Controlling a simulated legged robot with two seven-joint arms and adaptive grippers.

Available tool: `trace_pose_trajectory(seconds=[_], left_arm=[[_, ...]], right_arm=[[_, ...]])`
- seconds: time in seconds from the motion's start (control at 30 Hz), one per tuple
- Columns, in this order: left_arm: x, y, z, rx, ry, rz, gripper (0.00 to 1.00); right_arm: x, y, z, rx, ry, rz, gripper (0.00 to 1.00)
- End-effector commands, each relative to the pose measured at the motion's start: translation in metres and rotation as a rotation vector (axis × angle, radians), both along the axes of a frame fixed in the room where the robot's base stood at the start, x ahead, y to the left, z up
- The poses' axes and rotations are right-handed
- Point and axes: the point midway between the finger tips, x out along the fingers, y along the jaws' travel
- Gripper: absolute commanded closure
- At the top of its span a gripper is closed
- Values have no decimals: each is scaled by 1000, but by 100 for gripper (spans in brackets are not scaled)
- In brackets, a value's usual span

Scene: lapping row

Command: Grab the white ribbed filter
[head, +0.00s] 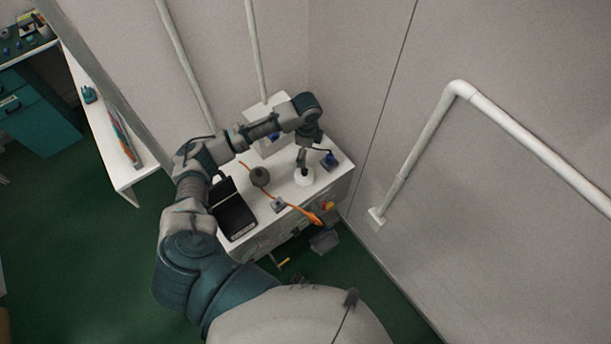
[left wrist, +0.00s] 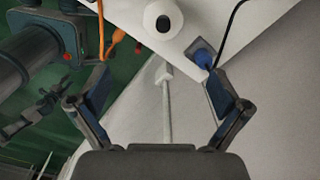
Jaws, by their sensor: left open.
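The white ribbed filter (head: 304,178) is a small white round piece on the white table near its front right edge. In the left wrist view the filter (left wrist: 163,27) shows at the top middle as a white cylinder with a dark round hole. My left gripper (head: 302,158) is above the filter in the head view, and its lower end overlaps the filter there. In the left wrist view my left gripper (left wrist: 160,80) has its two fingers wide apart with nothing between them, and the filter lies beyond the fingertips. My right gripper is not in view.
On the white table (head: 285,188) are a dark round object (head: 260,176), a black box (head: 234,217), an orange cable (head: 291,205) and a blue item (head: 329,161) right of the filter. A wall with a white pipe (head: 530,146) stands at the right.

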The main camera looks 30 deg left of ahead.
Motion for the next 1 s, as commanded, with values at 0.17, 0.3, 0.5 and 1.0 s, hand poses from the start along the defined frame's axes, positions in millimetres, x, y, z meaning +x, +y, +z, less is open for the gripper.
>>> trace_pose_trajectory(seconds=[0.17, 0.3, 0.5, 1.0], left_arm=[[-1, 0, -44, 2, 7, 1, 0], [-1, 0, -77, 0, 4, 1, 0], [0, -2, -106, 2, 0, 0, 0], [2, 7, -163, 1, 1, 1, 0]], right_arm=[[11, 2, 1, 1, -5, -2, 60], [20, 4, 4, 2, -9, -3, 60], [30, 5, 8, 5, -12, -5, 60], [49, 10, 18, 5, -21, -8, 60]])
